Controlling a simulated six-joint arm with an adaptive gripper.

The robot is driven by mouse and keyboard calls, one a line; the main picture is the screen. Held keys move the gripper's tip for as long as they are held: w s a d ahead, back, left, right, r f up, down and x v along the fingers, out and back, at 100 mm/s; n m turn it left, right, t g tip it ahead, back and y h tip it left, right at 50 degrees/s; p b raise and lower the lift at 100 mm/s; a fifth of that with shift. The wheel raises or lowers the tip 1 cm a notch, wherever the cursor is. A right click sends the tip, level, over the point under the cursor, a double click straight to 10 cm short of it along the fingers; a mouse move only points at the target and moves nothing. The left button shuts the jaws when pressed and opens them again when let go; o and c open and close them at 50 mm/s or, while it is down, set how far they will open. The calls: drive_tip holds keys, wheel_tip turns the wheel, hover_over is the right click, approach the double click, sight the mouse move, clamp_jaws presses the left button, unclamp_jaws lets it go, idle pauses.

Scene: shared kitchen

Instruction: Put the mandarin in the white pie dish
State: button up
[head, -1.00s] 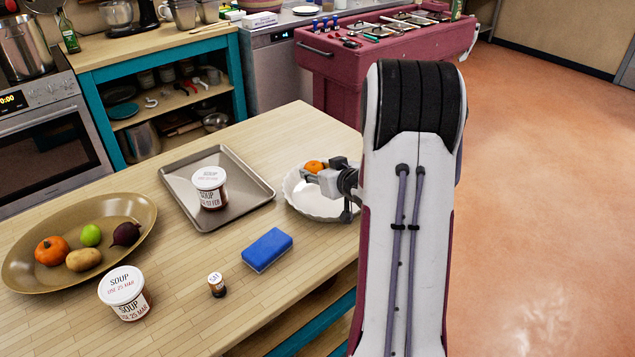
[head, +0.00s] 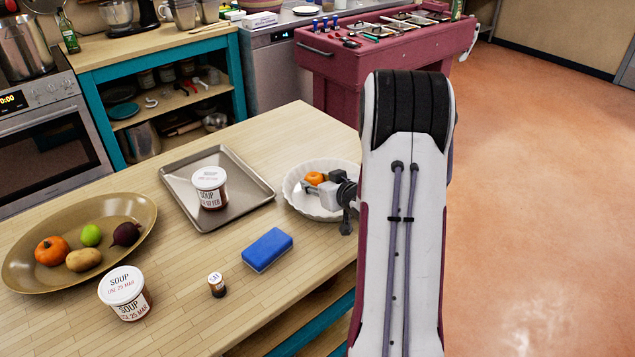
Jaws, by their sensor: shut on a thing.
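The mandarin (head: 314,178) is a small orange fruit at the white pie dish (head: 299,196), which has a fluted rim and stands near the right edge of the wooden table. My gripper (head: 316,184) reaches in over the dish from the right and is shut on the mandarin. The mandarin appears low inside the dish; I cannot tell whether it touches the bottom. The gripper and arm hide the right part of the dish and part of the fruit.
A metal tray (head: 252,208) with a soup tub (head: 210,187) lies left of the dish. A blue sponge (head: 267,249), a small jar (head: 217,285), another soup tub (head: 124,293) and a brown oval platter (head: 25,268) of produce stand nearer. Bare table lies behind the tray.

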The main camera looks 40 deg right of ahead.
drive_tip(key=shift+f, duration=0.1)
drive_tip(key=o, duration=1.1)
drive_tip(key=shift+s, duration=0.1)
drive_tip(key=shift+s+a+r, duration=0.1)
drive_tip(key=shift+s+r, duration=0.3)
drive_tip(key=shift+s, duration=0.05)
drive_tip(key=shift+v, duration=5.4)
drive_tip(key=shift+a, duration=0.1)
